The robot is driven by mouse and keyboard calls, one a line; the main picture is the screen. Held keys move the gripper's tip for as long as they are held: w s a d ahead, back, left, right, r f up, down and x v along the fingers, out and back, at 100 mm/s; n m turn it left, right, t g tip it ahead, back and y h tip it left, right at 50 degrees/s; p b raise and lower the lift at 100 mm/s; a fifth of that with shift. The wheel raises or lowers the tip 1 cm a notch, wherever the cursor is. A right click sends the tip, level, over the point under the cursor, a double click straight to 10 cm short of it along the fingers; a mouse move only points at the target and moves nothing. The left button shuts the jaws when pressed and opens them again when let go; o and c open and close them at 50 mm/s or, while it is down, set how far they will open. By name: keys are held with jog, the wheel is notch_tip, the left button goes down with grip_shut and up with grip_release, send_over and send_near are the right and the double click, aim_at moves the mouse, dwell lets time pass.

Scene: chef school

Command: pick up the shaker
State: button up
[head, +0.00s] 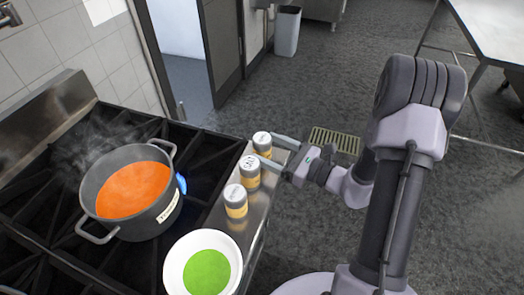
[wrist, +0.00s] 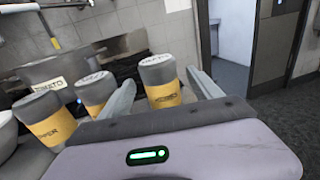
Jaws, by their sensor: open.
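Three shakers with grey lids and yellow bands stand upright in a row on the stove's steel front ledge. In the head view they are the far shaker (head: 262,144), the middle shaker (head: 249,172) and the near shaker (head: 235,201). My gripper (head: 266,157) is open, reaching in from the right at the far end of the row. In the wrist view, the far shaker (wrist: 162,84) stands between the open fingers of my gripper (wrist: 160,82). The other two shakers are left of the fingers; one is labelled PEPPER (wrist: 47,122). The far shaker's label is too blurred to read.
A steaming pot (head: 130,190) of orange soup sits on a lit burner of the stove (head: 60,225). A white bowl (head: 180,277) with green contents is by the near end of the row. A bin (head: 287,32) stands farther back. The floor to the right is mostly clear.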

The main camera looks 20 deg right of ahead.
aim_at(254, 142)
jog(key=b+x, duration=0.1)
jog(key=x, duration=0.4)
grip_shut()
notch_tip(254, 142, up, 15)
jog(key=p, duration=0.8)
